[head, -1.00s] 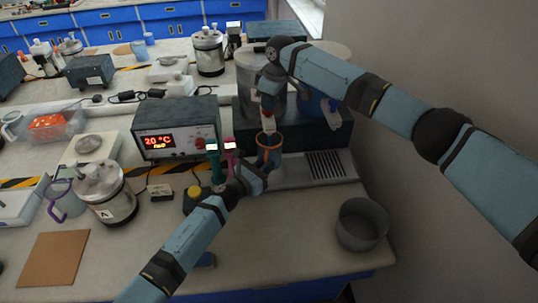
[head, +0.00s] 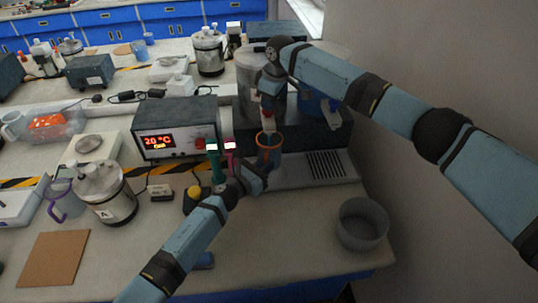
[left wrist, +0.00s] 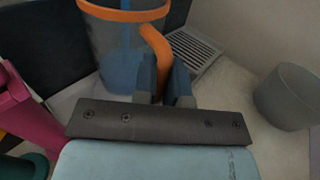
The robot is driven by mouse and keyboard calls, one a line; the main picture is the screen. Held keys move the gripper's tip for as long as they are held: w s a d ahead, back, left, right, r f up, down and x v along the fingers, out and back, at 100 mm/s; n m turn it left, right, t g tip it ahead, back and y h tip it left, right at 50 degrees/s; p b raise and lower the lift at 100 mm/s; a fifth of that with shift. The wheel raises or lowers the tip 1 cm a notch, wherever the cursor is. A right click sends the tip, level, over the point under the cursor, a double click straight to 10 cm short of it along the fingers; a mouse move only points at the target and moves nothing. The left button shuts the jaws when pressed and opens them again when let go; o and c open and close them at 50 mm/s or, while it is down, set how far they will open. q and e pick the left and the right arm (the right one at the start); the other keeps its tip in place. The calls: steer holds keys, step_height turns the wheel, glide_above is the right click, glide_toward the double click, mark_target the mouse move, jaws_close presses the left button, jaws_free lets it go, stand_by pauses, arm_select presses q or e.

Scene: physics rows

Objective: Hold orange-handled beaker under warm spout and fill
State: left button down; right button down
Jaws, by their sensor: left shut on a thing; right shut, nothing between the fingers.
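The beaker (head: 268,155) with an orange rim and orange handle (left wrist: 157,48) stands upright below the spout area of a metal tank (head: 247,82). In the left wrist view the clear beaker (left wrist: 110,38) looks blue in its lower part; I cannot tell whether that is liquid. My left gripper (left wrist: 161,80) is shut on the orange handle. My right gripper (head: 268,106) is shut and empty, right above the beaker beside a red part at the tank's front. The spout itself is mostly hidden by that gripper, and no stream is clearly visible.
A control box (head: 178,125) with a lit red display stands left of the beaker. Teal and magenta upright handles (head: 230,150) stand close to my left gripper. A slotted drip grate (head: 326,165) lies right of the beaker. A grey pot (head: 362,224) stands at the front right.

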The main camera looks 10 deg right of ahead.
steer(key=shift+w+a+v, duration=0.15)
steer(key=shift+a+v, duration=0.05)
steer(key=shift+v, duration=1)
steer(key=shift+w+a+v, duration=0.1)
steer(key=shift+a+v, duration=0.1)
steer(key=shift+v, duration=1.05)
steer(key=shift+r, duration=0.1)
arm_select(q)
steer(key=shift+s, duration=0.15)
steer(key=s, duration=0.9)
steer(key=shift+s, duration=0.4)
